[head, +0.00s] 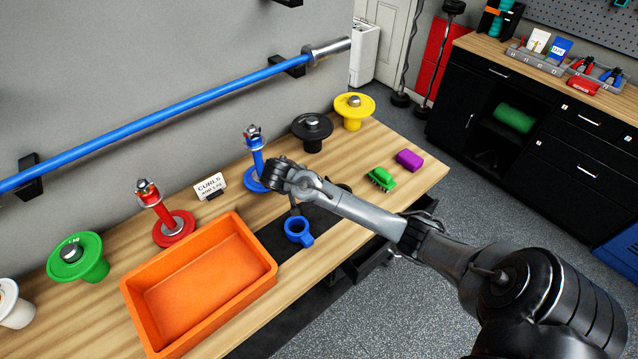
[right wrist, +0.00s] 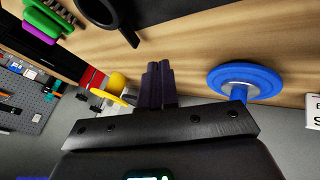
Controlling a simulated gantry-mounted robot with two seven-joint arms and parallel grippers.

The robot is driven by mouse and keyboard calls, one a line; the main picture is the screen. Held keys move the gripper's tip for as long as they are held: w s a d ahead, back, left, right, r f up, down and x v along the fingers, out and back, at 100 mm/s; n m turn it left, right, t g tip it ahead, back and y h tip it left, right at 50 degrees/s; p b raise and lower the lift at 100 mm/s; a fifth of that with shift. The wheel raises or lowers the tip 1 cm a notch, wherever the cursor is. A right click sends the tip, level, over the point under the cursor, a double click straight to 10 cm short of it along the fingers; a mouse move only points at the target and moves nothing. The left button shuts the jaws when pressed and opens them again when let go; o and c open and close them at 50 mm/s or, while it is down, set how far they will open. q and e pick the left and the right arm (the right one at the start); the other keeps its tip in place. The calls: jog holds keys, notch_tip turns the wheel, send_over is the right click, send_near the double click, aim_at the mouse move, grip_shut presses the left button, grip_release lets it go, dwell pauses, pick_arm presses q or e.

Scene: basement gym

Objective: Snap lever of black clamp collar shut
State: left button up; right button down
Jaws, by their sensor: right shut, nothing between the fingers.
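The black clamp collar (right wrist: 103,12) shows at the top edge of the right wrist view, cut off by the frame, with a short arm sticking out from its ring. In the head view only a dark bit of it (head: 345,188) shows behind my right arm, so I cannot tell how its lever stands. My right gripper (head: 294,209) points down over the dark mat, just behind a blue collar (head: 298,232). Its fingers (right wrist: 154,84) are together and empty, apart from the black collar. My left gripper is not in view.
An orange bin (head: 262,262) stands left of the blue collar. A red post (head: 158,208), a blue post (head: 257,160) and a sign (head: 210,186) stand along the back.

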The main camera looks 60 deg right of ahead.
dwell(0.3)
jog(key=p+x, duration=0.1)
jog(key=x, duration=0.8)
jog(key=shift+d+f, duration=0.1)
jog(key=shift+d, duration=0.05)
jog(key=d+p, duration=0.1)
jog(key=s+d, duration=0.1)
jog(key=shift+s+d+f+p, duration=0.2)
jog(key=shift+d+p, duration=0.1)
jog(key=shift+p, duration=0.05)
jog(key=shift+s+d+f, duration=0.1)
jog(key=shift+s+d, duration=0.2)
jog(key=shift+d, duration=0.25)
jog(key=shift+d, duration=0.1)
